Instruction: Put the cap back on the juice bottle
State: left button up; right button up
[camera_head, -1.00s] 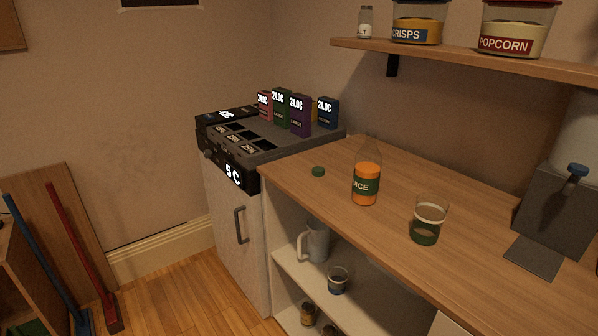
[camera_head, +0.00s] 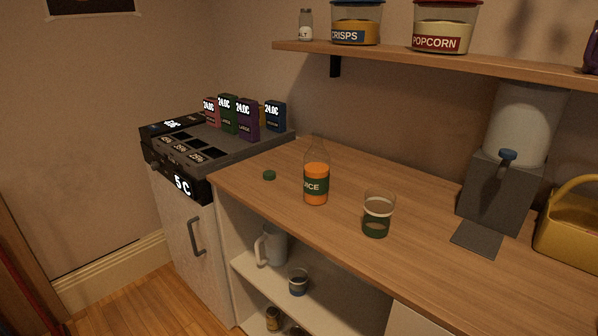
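The juice bottle (camera_head: 316,184) stands upright on the wooden counter (camera_head: 420,254). It is clear glass with orange juice in its lower part and a green label, and its narrow neck has no cap on it. Neither of my grippers shows in the head view.
A glass (camera_head: 377,214) with a green band stands right of the bottle. A grey dispenser (camera_head: 494,190) and a yellow basket (camera_head: 572,228) are farther right. A wall shelf (camera_head: 430,63) with tubs overhangs the counter's back. A cooler with boxes (camera_head: 215,150) adjoins the left end.

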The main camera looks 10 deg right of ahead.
aim_at(316, 159)
jog(key=i+j+u, duration=0.6)
jog(key=i+u, duration=0.2)
jog(key=i, duration=0.2)
